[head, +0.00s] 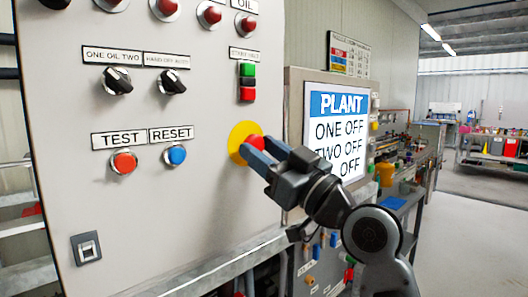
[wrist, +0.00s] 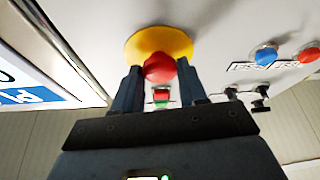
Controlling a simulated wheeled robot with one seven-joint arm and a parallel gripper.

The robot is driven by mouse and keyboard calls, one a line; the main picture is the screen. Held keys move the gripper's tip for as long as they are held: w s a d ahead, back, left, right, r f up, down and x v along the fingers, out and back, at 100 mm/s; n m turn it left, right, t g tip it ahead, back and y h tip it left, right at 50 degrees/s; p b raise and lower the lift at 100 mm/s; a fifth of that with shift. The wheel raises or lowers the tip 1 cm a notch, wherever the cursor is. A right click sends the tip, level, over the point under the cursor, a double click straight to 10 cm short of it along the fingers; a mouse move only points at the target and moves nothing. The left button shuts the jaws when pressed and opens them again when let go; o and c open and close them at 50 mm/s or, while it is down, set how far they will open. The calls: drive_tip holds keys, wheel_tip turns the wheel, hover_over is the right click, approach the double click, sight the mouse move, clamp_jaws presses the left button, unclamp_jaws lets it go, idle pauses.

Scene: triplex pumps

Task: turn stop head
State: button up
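The stop head is a red mushroom button (head: 254,143) on a yellow round plate (head: 238,138), on the front of the grey control panel (head: 200,210). My gripper (head: 255,150) reaches it from the right, with its two blue fingers at the head. In the wrist view the red head (wrist: 159,68) sits between the tips of the dark fingers (wrist: 160,75), one on each side, in front of the yellow plate (wrist: 145,42). The fingers stand apart by about the head's width. Whether both tips press on the head is hard to tell.
Left of the stop head are a blue reset button (head: 175,155), a red test button (head: 124,162) and two black selector knobs (head: 172,81). A green and red switch (head: 247,82) is above. A PLANT screen (head: 337,130) stands close on the right, behind my arm.

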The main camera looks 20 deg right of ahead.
drive_tip(key=c, duration=0.5)
drive_tip(key=m+h+p, duration=0.1)
drive_tip(key=m+p, duration=0.2)
drive_tip(key=m+h+p, duration=0.1)
drive_tip(key=shift+a+r+m+t+h, duration=0.2)
drive_tip(key=shift+r+m+t+h, duration=0.1)
drive_tip(key=shift+r+m+t, duration=0.1)
drive_tip(key=shift+c, duration=0.2)
drive_tip(key=shift+f+m+h+p, duration=0.1)
drive_tip(key=shift+m+h+p, duration=0.5)
drive_tip(key=shift+m+p, duration=0.5)
drive_tip(key=shift+f+m+p, duration=0.2)
drive_tip(key=shift+m+p, duration=0.3)
drive_tip(key=o, duration=1.1)
drive_tip(key=shift+s+f, duration=0.15)
